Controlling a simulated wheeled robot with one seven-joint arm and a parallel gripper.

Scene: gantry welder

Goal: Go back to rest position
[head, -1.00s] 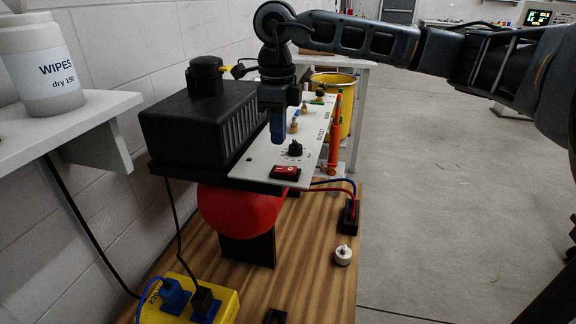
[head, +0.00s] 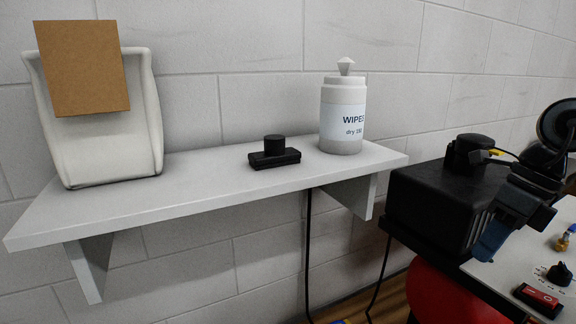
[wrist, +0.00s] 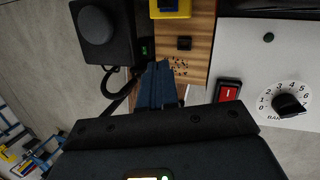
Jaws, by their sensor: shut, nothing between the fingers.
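My gripper (head: 490,240) is at the right of the head view, pointing down in front of the black box (head: 430,205) of the machine. Its blue fingers are shut with nothing between them. In the wrist view the closed fingers (wrist: 157,85) show over the wooden bench top. The machine's light panel (head: 510,275) lies just right of the fingers in the head view, with a red switch (head: 541,298) and a black knob (head: 559,274). Most of my arm is outside the head view.
A white wall shelf (head: 215,193) holds a wipes tub (head: 343,115), a small black block with a round top (head: 274,152) and a white holder (head: 105,140) with a brown board (head: 83,67). In the wrist view, a numbered dial (wrist: 288,103) sits beside the red switch (wrist: 228,92).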

